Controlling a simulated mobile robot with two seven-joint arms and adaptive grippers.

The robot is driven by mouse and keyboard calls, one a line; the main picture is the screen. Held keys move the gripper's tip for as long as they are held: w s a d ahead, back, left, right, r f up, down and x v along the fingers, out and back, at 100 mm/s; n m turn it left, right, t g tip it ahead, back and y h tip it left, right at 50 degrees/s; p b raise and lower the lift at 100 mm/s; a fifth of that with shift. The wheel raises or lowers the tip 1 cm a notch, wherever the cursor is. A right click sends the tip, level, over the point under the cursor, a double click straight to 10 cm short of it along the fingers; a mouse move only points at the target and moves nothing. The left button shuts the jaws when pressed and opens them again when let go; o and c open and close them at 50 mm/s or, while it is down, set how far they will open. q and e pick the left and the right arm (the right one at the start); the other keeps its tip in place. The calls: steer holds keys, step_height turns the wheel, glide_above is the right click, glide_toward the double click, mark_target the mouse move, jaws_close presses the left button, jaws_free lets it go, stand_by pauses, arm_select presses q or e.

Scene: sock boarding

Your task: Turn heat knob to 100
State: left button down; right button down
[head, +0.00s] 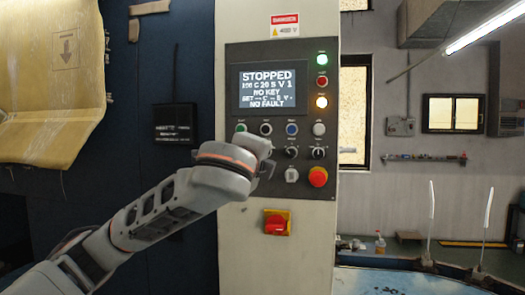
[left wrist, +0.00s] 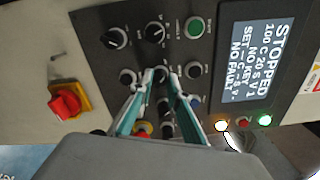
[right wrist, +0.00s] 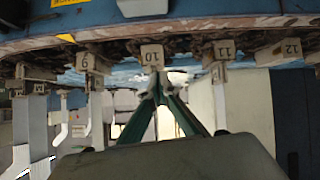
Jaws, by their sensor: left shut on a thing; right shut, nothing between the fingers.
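The control panel (head: 282,120) stands on a pale cabinet. Its screen (head: 266,88) reads STOPPED, 100 C 20 S V 1, NO KEY and NO FAULT; it also shows sideways in the left wrist view (left wrist: 262,62). My left gripper (head: 266,150) is at the panel's left middle, below the top row of buttons. In the left wrist view its fingers are shut on a small dark knob (left wrist: 160,75), largely hidden between them; its label is not readable. My right gripper (right wrist: 160,82) is shut and empty, away from the panel and outside the head view.
Large dark knobs (left wrist: 155,32) and a green button (left wrist: 195,28) sit close by the left fingers. A red emergency button (head: 318,177) and a red-yellow switch (head: 276,222) are lower. In the right wrist view, a tag numbered 10 (right wrist: 152,54) hangs just above the fingertips.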

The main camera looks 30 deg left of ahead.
arm_select(q)
steer(key=shift+d+f+n+p, duration=0.15)
steer(key=shift+n+p, duration=0.15)
steer(key=shift+n, duration=0.6)
steer(key=c, duration=1.9)
jaws_free()
steer(key=shift+v, duration=6)
